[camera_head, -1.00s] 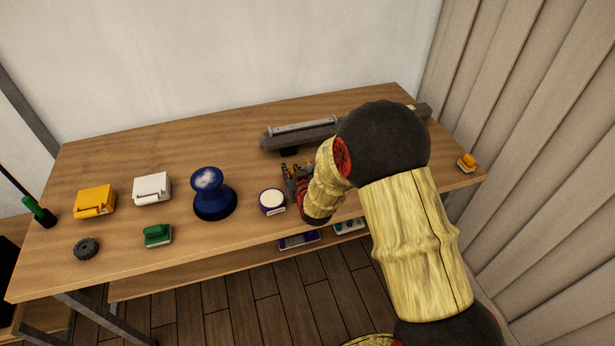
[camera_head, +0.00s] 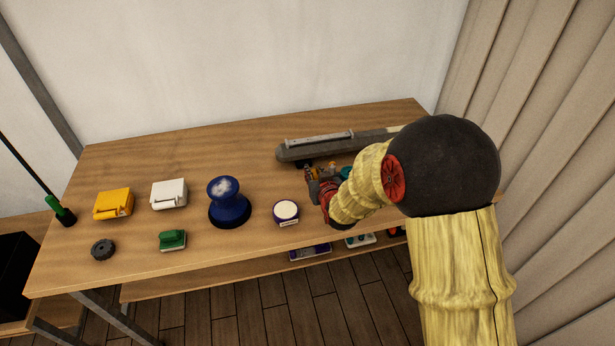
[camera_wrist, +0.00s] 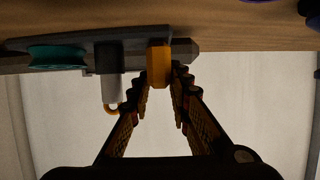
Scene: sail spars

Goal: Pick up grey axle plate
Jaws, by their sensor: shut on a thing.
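My gripper (camera_head: 318,182) is at the table, just in front of the long grey beam. In the wrist view its fingers (camera_wrist: 160,80) close on an orange block (camera_wrist: 158,65). Beside that block is a light grey cylinder (camera_wrist: 111,88) with an orange ring at its end. A dark grey flat piece shows behind them, overlapping the beam (camera_wrist: 185,45). I cannot tell which grey part is the axle plate or whether it is joined to the orange block. In the head view my gripper and arm hide much of this group.
A teal spool (camera_wrist: 57,57) lies beside the group. The long grey beam (camera_head: 320,147) lies behind. To the left stand a round white-topped tin (camera_head: 286,213), a blue pedestal (camera_head: 229,205), a green block (camera_head: 172,240), a white box (camera_head: 169,194), a yellow box (camera_head: 113,204) and a dark knob (camera_head: 103,250).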

